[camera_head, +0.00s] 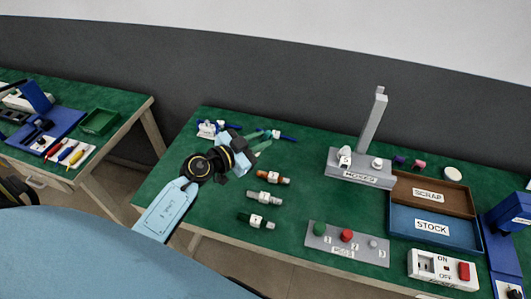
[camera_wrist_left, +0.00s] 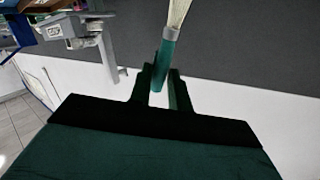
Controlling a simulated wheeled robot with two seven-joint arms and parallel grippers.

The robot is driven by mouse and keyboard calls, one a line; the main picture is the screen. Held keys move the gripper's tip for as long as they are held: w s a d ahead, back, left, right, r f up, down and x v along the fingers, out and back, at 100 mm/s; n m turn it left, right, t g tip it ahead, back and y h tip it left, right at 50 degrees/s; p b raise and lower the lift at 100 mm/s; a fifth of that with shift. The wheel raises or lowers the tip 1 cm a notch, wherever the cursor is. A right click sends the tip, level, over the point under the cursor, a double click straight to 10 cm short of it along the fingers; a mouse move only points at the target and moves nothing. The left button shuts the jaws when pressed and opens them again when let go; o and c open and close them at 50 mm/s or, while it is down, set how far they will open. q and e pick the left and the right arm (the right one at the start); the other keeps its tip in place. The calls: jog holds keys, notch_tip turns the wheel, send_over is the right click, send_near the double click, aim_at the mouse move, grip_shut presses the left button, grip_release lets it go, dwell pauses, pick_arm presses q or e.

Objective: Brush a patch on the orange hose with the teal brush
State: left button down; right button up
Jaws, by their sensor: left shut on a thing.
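My left gripper (camera_head: 260,147) reaches over the green table from the left. In the left wrist view, its fingers (camera_wrist_left: 165,82) are shut on the teal handle of a brush (camera_wrist_left: 163,62). The brush has a grey ferrule and pale bristles pointing away from the hand. In the head view I cannot clearly tell the brush from the greenish fingers. The orange hose (camera_head: 270,176), a short piece with a white tag and a metal end, lies on the table just nearer than the gripper, apart from it. My right gripper is not in view.
A grey hose piece (camera_head: 264,198) and a green one (camera_head: 255,221) lie nearer. Blue items (camera_head: 280,136) lie behind the gripper. A grey post stand (camera_head: 360,168), scrap tray (camera_head: 432,194), stock tray (camera_head: 432,227), button panel (camera_head: 346,243) and switch box (camera_head: 443,269) occupy the right.

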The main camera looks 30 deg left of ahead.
pick_arm(q)
jog(key=n+t+b, duration=0.1)
jog(key=b, duration=0.3)
jog(key=f+n+h+b, duration=0.1)
jog(key=n+b, duration=0.1)
jog(key=b, duration=0.3)
jog(key=shift+d+f+t, duration=0.1)
jog(key=shift+d+t, duration=0.15)
jog(key=shift+t, duration=0.15)
dwell(0.4)
